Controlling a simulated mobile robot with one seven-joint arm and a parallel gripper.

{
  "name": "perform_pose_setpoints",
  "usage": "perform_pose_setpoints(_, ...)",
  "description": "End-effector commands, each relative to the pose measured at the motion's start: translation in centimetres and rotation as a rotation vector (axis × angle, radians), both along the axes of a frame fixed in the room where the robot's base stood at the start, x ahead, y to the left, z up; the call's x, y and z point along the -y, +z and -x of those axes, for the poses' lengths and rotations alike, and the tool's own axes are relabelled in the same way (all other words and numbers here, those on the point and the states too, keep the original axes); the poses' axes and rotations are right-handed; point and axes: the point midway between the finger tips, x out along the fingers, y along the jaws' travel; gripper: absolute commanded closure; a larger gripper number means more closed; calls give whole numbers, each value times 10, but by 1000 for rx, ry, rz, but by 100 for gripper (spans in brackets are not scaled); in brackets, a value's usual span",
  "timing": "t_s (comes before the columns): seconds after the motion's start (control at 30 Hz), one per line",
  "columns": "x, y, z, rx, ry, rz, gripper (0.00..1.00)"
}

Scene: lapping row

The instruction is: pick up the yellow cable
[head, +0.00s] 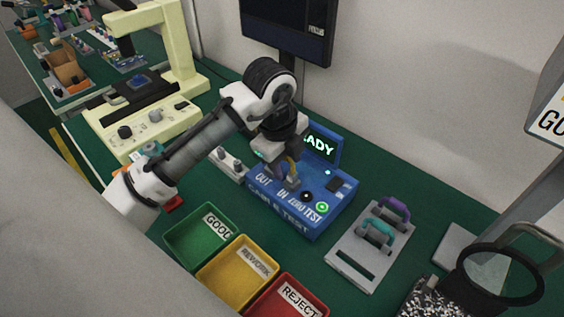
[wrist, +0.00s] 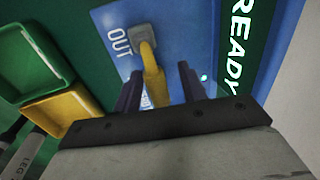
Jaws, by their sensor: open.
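The yellow cable (wrist: 153,75) rises from a grey plug (wrist: 145,36) seated by the OUT label on the blue tester (wrist: 190,25). The tester's screen (wrist: 242,40) reads READY.
Green GOOD (head: 184,245), yellow REWORK (head: 216,282) and red REJECT (head: 262,305) bins stand in front of the tester. A grey rack (head: 350,268) with purple and teal looped items stands to the right. A cream machine (head: 188,55) stands left; a monitor (head: 285,25) hangs behind.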

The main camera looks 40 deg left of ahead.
Motion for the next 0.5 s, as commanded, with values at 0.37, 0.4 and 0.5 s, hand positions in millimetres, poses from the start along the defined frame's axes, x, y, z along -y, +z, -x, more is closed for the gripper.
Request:
perform_pose_setpoints(0.37,0,0,0,0,0,0,93)
perform_pose_setpoints(0.4,0,0,0,0,0,0,98)
perform_pose_setpoints(0.5,0,1,0,0,0,-1,100)
